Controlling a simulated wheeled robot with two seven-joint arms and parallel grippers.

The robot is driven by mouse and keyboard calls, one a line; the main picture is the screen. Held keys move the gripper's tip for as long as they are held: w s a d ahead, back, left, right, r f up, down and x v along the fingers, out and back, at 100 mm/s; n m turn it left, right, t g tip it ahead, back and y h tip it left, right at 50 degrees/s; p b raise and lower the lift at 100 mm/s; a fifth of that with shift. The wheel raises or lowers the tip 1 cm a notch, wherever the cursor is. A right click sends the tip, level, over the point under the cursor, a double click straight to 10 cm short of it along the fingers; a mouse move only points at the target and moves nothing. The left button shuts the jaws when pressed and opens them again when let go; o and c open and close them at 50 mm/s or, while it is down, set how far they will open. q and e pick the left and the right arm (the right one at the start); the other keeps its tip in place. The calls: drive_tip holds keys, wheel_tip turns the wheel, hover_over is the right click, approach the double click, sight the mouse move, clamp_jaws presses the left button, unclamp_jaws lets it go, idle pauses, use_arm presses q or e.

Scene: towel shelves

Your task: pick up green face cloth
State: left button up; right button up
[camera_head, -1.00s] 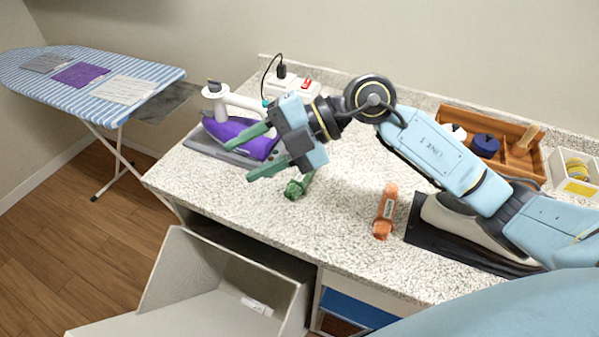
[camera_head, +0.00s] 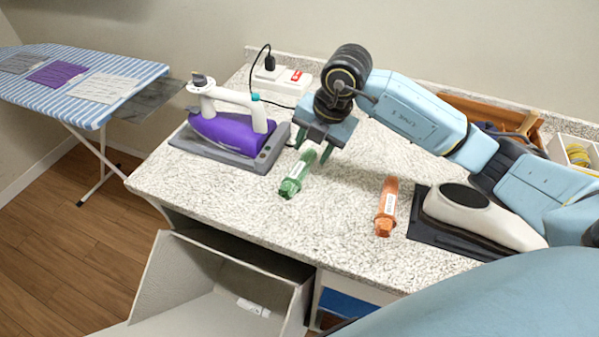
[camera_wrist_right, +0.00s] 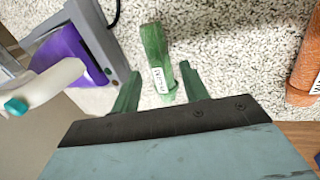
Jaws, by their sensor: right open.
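The green face cloth (camera_head: 297,174) is a rolled green bundle with a white label, lying on the speckled counter. It also shows in the right wrist view (camera_wrist_right: 154,50), ahead of the fingers and roughly in line with the gap between them. My right gripper (camera_head: 314,168) is open and points down just above and behind the cloth's far end. Its two green fingers show in the right wrist view (camera_wrist_right: 160,88), apart, with the cloth's near end between them. I cannot tell whether they touch it. My left gripper is not in view.
An orange rolled cloth (camera_head: 387,207) lies to the right, beside a white and black shoe-shaped item (camera_head: 480,217) on a dark mat. A purple iron (camera_head: 232,130) stands on its base to the left. An open bin (camera_head: 190,285) is below the counter's front edge.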

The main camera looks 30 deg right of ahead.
sight(305, 162)
drive_tip(key=x, duration=0.5)
drive_tip(key=shift+a+f, duration=0.1)
drive_tip(key=shift+f, duration=0.2)
drive_tip(key=shift+c, duration=0.5)
drive_tip(key=c, duration=0.5)
drive_tip(key=shift+r, duration=0.1)
drive_tip(key=shift+c, duration=0.2)
